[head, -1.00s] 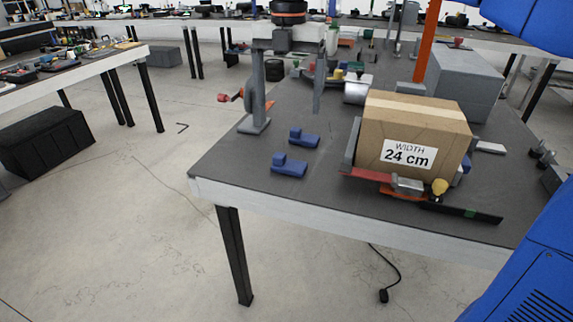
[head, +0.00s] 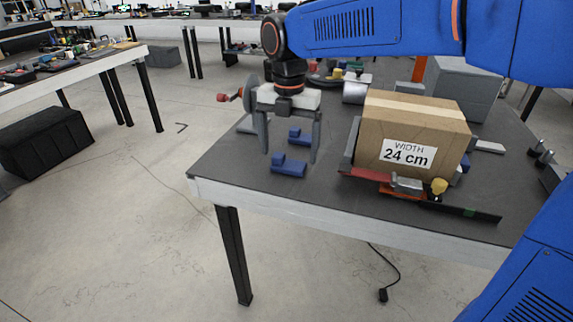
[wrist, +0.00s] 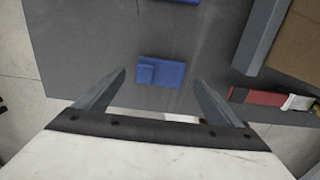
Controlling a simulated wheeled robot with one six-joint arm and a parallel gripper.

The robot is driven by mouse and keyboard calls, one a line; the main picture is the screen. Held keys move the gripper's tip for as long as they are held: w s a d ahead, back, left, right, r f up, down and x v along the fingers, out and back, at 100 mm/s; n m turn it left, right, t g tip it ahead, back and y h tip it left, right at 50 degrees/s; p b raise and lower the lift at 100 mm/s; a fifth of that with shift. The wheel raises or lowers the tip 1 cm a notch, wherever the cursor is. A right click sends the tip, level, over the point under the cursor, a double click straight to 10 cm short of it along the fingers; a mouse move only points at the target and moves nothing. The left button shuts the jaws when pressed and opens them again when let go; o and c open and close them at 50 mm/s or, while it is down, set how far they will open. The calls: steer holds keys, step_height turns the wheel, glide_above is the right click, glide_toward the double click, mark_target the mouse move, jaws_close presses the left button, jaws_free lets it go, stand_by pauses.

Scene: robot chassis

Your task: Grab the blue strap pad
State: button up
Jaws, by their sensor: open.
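Two small blue stepped pads lie on the dark tabletop near its left front corner. The nearer blue pad (head: 289,166) also shows in the wrist view (wrist: 162,72), between my fingertips. The farther blue pad (head: 300,138) is partly cut off at the top of the wrist view (wrist: 182,1). I cannot tell which one is the strap pad. My gripper (head: 290,156) points down, open and empty, with its fingers wide apart around the pads in the head view. The fingers appear to be above the table, touching neither pad.
A cardboard box (head: 415,130) labelled 24 cm sits right of the pads in a fixture with a grey side plate (head: 351,145) and red base part (head: 368,174). A dark bar (head: 465,211) lies near the front edge. The table's left edge is close to the pads.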

mark_target(289, 164)
steer(key=shift+f, duration=1.6)
steer(key=c, duration=1.1)
steer(key=shift+c, duration=0.2)
steer(key=shift+r, duration=0.1)
